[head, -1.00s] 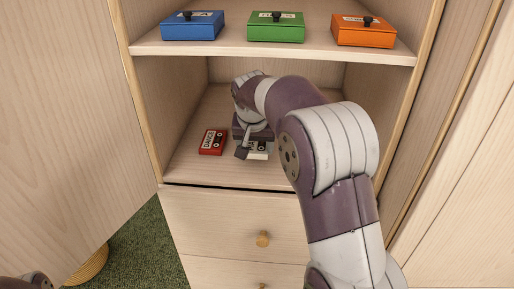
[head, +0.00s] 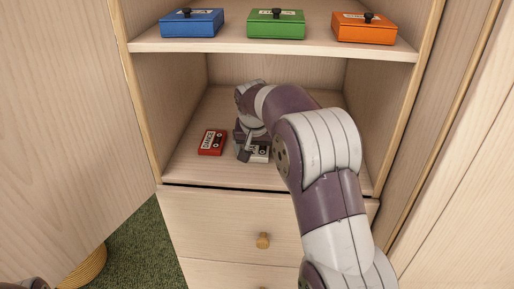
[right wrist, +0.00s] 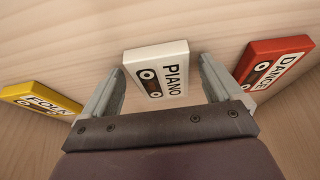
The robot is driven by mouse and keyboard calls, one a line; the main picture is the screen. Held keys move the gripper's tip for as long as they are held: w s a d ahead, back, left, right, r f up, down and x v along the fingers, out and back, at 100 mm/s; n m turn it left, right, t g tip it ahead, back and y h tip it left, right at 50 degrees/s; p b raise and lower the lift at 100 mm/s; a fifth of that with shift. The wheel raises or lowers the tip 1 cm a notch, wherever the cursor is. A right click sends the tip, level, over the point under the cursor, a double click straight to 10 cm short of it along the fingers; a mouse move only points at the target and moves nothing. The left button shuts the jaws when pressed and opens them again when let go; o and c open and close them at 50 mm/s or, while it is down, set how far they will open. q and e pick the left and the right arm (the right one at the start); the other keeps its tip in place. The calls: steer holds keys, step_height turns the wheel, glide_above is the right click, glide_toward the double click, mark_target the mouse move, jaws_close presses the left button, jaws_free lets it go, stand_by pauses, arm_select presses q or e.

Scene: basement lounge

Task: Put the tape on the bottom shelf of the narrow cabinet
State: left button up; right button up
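A white tape marked PIANO (right wrist: 157,69) lies on the cabinet's lower shelf (head: 185,169); in the head view it shows partly (head: 260,154) beside my gripper. My right gripper (right wrist: 163,72) is open, with one finger on each side of the white tape and a gap to it visible. In the head view this gripper (head: 251,152) is low over the shelf. A red tape marked DANCE (head: 212,142) lies to its left. A yellow tape (right wrist: 42,99) shows in the right wrist view; my arm hides it in the head view. My left gripper is out of view.
A shelf above holds a blue box (head: 192,23), a green box (head: 276,24) and an orange box (head: 364,28). A drawer with a round knob (head: 263,241) is below. An open door (head: 70,130) stands at left. Cabinet side walls flank my right arm.

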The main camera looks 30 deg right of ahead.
steer(key=shift+r, duration=0.1)
steer(key=p+v, duration=0.2)
steer(key=v, duration=0.2)
steer(key=shift+r, duration=0.3)
steer(key=s+a, duration=0.6)
steer(key=s, duration=0.4)
steer(key=s+a+f+n+g+y, duration=0.1)
steer(key=s+a+f+n, duration=0.1)
steer(key=s+f, duration=0.4)
steer(key=s+a+f+n+g+y, duration=0.1)
steer(key=s+a+f+n, duration=0.2)
steer(key=s+f, duration=0.4)
steer(key=shift+s+n, duration=0.6)
steer(key=shift+n, duration=0.2)
steer(key=shift+f, duration=0.1)
